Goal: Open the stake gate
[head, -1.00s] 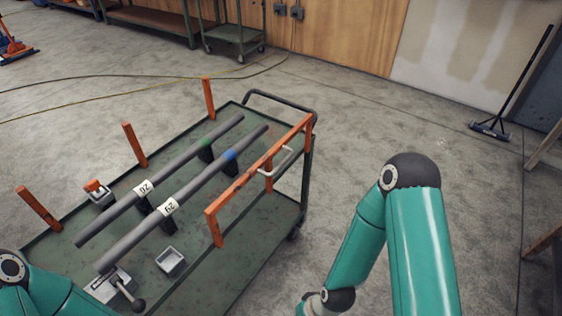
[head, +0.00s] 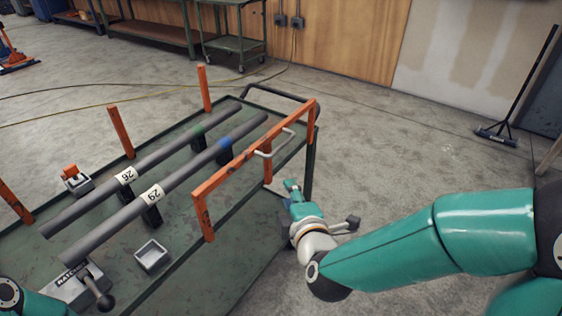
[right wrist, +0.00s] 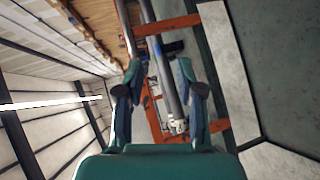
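The stake gate (head: 252,160) is an orange frame standing upright along the near right side of the green cart. A pale bent handle (head: 275,143) sits on its top rail. My right gripper (head: 322,203) is open and empty, beside the cart just right of and below the gate, apart from the handle. In the right wrist view its two fingers (right wrist: 160,85) are spread, with orange bars (right wrist: 167,25) and a grey pipe beyond them. My left gripper is out of view; only a piece of that arm shows at the bottom left.
Two grey pipes, tagged 26 (head: 125,174) and 29 (head: 152,193), lie on dark supports on the cart (head: 225,245). Orange stakes (head: 121,132) stand along the far side. A small grey tray (head: 151,256) and a black-knobbed device (head: 75,287) are nearby.

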